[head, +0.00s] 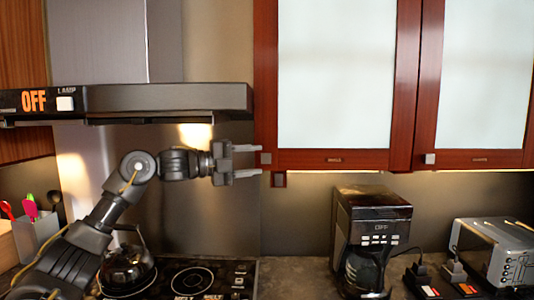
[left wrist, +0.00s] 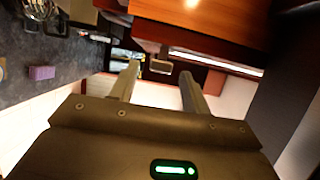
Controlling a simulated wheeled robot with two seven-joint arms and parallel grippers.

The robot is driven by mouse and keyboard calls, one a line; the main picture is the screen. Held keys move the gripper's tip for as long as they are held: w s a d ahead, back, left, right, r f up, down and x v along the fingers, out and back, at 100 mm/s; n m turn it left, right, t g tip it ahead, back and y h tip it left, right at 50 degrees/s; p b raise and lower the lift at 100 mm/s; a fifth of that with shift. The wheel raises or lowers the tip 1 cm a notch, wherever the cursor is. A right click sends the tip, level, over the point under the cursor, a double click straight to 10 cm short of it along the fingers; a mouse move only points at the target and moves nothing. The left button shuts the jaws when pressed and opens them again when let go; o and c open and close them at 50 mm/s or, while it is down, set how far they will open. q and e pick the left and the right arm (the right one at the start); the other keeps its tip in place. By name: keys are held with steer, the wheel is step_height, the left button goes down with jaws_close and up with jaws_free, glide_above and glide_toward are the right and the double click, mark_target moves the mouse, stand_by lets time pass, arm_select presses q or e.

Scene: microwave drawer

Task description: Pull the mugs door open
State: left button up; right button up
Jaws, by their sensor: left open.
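Two red-framed cabinet doors with frosted panels hang at the upper right of the head view. The left door (head: 335,75) has a small square knob (head: 266,158) at its lower left corner. The right door (head: 483,75) has its own knob (head: 430,158) at its lower left. Both have small labels too blurred to read, so I cannot tell which says mugs. Both doors look shut. My left gripper (head: 258,160) is open, its fingertips above and below the left door's knob. In the left wrist view a small square piece, probably this knob (left wrist: 161,67), shows between the fingertips. My right gripper is not in view.
A range hood (head: 170,98) stands above and left of my left gripper. A kettle (head: 126,268) sits on the stove (head: 195,278). A coffee maker (head: 372,235) and a toaster (head: 495,250) stand on the counter.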

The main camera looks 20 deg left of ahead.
mark_target(266, 159)
arm_select(q)
steer(key=p+x, duration=0.1)
steer(key=x, duration=0.3)
steer(key=shift+r, duration=0.1)
steer(key=shift+w+d+p, duration=0.1)
steer(key=shift+d+p, duration=0.05)
steer(key=shift+p, duration=0.15)
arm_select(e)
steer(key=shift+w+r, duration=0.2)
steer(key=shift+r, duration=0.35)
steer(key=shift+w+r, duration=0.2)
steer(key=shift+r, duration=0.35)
arm_select(q)
jaws_close()
